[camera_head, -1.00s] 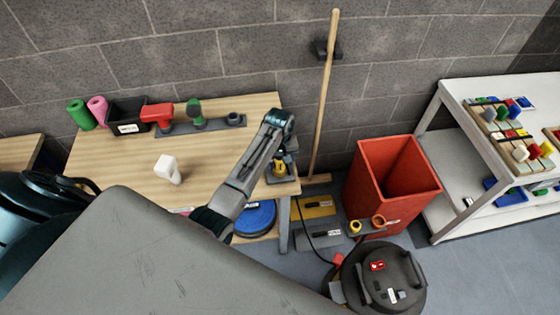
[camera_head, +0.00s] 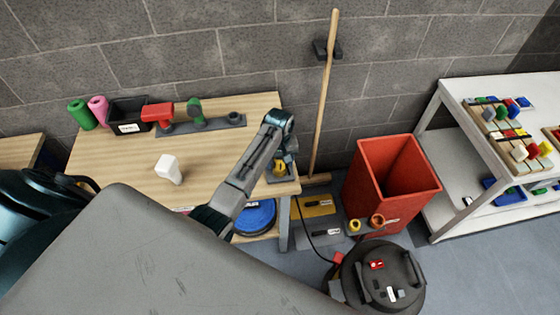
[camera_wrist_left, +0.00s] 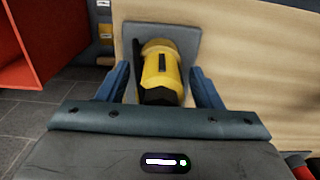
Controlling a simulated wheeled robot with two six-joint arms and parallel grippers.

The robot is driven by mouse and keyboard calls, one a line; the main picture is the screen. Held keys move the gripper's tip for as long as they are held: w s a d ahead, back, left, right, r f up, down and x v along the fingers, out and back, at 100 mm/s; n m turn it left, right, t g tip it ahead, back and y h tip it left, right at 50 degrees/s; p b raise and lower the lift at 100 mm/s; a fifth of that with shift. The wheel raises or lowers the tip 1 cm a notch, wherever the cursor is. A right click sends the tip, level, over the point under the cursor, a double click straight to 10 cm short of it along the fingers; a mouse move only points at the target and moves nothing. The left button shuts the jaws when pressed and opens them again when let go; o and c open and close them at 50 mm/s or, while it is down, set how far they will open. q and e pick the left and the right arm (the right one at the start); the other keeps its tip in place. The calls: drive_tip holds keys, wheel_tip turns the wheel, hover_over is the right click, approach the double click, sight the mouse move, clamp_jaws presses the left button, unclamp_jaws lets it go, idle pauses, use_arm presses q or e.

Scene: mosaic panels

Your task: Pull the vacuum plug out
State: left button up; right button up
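The yellow and black plug (camera_wrist_left: 162,72) sits on a grey plate (camera_wrist_left: 187,42) on the wooden table in the left wrist view. My left gripper (camera_wrist_left: 160,70) is open, with one blue finger on each side of the plug and a narrow gap visible on both sides. In the head view, the plug (camera_head: 281,168) shows small under my left wrist at the table's right edge. The vacuum (camera_head: 383,278), round and dark with a red switch, stands on the floor. A black cable (camera_head: 304,226) runs from it up toward the table edge. My right gripper is not in view.
A red bin (camera_head: 362,190) and a leaning broom handle (camera_head: 325,95) stand right of the table (camera_head: 120,165). A white block (camera_head: 168,168), black box (camera_head: 129,115) and tool rack (camera_head: 215,124) are on the table. A white shelf (camera_head: 455,110) stands far right.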

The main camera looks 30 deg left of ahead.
use_arm(q)
drive_tip(key=c, duration=1.2)
drive_tip(key=shift+r, duration=3)
drive_tip(key=shift+r, duration=2.7)
